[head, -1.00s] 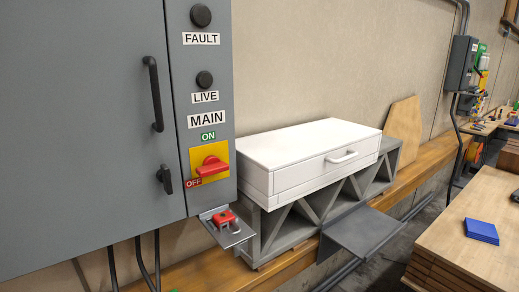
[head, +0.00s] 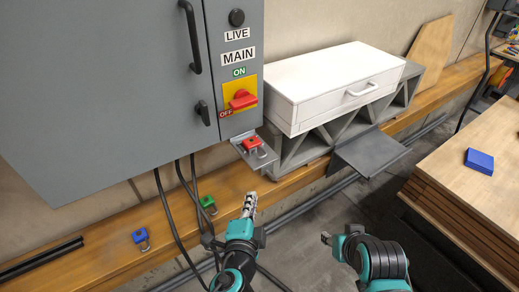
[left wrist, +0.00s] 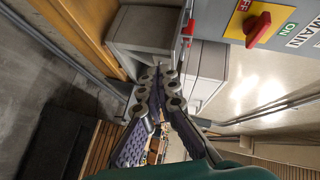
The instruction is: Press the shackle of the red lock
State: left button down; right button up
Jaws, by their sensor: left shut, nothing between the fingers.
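The red lock (head: 250,143) lies on a small metal bracket (head: 268,156) below the main switch of the grey cabinet, with its metal shackle (head: 261,152) toward the front right. In the left wrist view a small red piece (left wrist: 190,28), perhaps the lock, shows near the bracket. My left gripper (head: 251,197) is shut and empty, below the bracket and apart from the lock. In the left wrist view its fingers (left wrist: 158,78) meet at the tips. My right gripper (head: 326,238) is at the lower middle, too small to tell open or shut.
The grey cabinet (head: 110,90) carries a red rotary switch (head: 243,100) on a yellow plate. A white drawer box (head: 330,85) stands on a grey stand, with a metal shelf (head: 370,150) before it.

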pick_arm(q)
jog(key=d+r+m, duration=0.1)
jog(key=s+d+r+m+h, duration=0.1)
jog(key=d+r+m+t+h+p, duration=0.1)
jog(key=shift+s+d+r, duration=0.25)
jog(key=shift+d+r, duration=0.1)
pick_arm(e)
jog(key=shift+s+a+r, duration=0.1)
jog(key=shift+a+r, duration=0.15)
jog(key=shift+r, duration=0.7)
pick_arm(q)
jog(key=b, duration=0.3)
send_near(265, 165)
jog(key=w+d+r, duration=0.1)
jog(key=w+d, duration=0.3)
jog(key=w, duration=0.1)
jog(key=w+a, duration=0.1)
jog(key=w, duration=0.1)
jog(key=shift+w+a+f, duration=0.15)
jog(key=shift+a+f, duration=0.05)
jog(key=shift+a, duration=0.15)
jog(key=shift+w+a, duration=0.35)
jog(key=shift+w, duration=0.05)
pick_arm(e)
notch_tip(265, 165, down, 3)
jog(key=shift+f, duration=0.15)
